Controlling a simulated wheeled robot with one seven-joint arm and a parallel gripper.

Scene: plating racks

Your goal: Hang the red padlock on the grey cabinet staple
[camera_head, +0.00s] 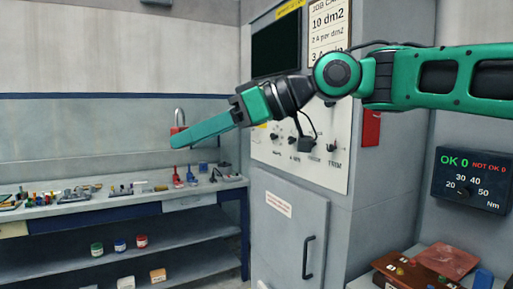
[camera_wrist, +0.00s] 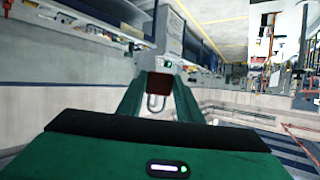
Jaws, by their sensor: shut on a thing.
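The red padlock (camera_head: 175,130) is at the tip of my gripper (camera_head: 184,136) in the head view, with its grey shackle pointing up. In the wrist view the padlock's dark red body (camera_wrist: 158,84) is between the two green fingers, and the shackle shows below it in the picture. My gripper is shut on the padlock body, in the air above the workbench and left of the grey cabinet (camera_head: 325,207). The cabinet door is closed and has a dark handle (camera_head: 308,257). I cannot make out the staple in either view.
The workbench (camera_head: 189,203) at the left carries small parts and red-based items (camera_head: 177,177). A control panel (camera_head: 300,150) with knobs is behind my arm. A torque display (camera_head: 472,178) and brown blocks (camera_head: 405,271) are at the right. The air around the padlock looks clear.

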